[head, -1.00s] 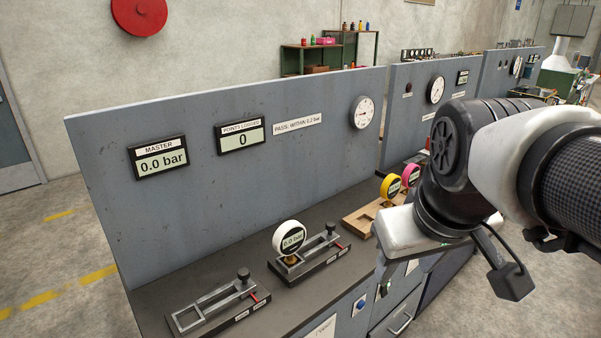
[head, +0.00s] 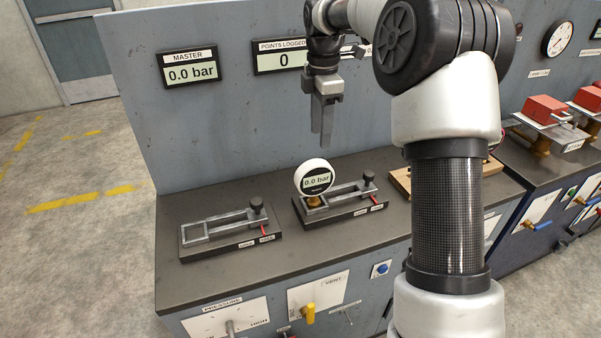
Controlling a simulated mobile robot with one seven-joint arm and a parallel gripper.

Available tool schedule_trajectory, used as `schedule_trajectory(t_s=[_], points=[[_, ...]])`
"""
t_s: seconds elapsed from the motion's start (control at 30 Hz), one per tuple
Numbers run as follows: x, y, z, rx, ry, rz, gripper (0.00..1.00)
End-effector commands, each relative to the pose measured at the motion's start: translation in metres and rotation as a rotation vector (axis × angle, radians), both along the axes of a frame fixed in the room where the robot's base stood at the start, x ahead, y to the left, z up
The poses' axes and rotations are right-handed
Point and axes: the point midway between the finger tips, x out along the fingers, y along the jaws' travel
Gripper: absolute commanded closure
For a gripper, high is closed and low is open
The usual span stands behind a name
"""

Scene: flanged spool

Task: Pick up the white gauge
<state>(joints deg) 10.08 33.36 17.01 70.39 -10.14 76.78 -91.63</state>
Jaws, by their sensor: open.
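The white gauge (head: 314,177) has a round white body and a display reading 0.0 bar. It stands upright in the right-hand clamp fixture (head: 345,202) on the dark bench top. My gripper (head: 322,140) hangs above and slightly right of the gauge in the picture, fingers pointing down. It is open, empty and apart from the gauge. The gap between its fingers is hard to see from this side.
An empty clamp fixture (head: 225,232) lies to the left. A panel (head: 220,120) with displays reading 0.0 bar and 0 rises behind the bench. A wooden holder (head: 402,180) is partly hidden behind my arm. The bench top left of the fixtures is clear.

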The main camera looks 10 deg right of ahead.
Motion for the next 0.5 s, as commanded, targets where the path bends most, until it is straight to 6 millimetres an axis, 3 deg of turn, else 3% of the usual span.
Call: schedule_trajectory(t_s=[0.27, 0.5], points=[[0.009, -0.002, -0.03, 0.01, 0.019, 0.058, 0.55], [0.008, -0.002, -0.082, 0.01, 0.02, 0.057, 0.55]])
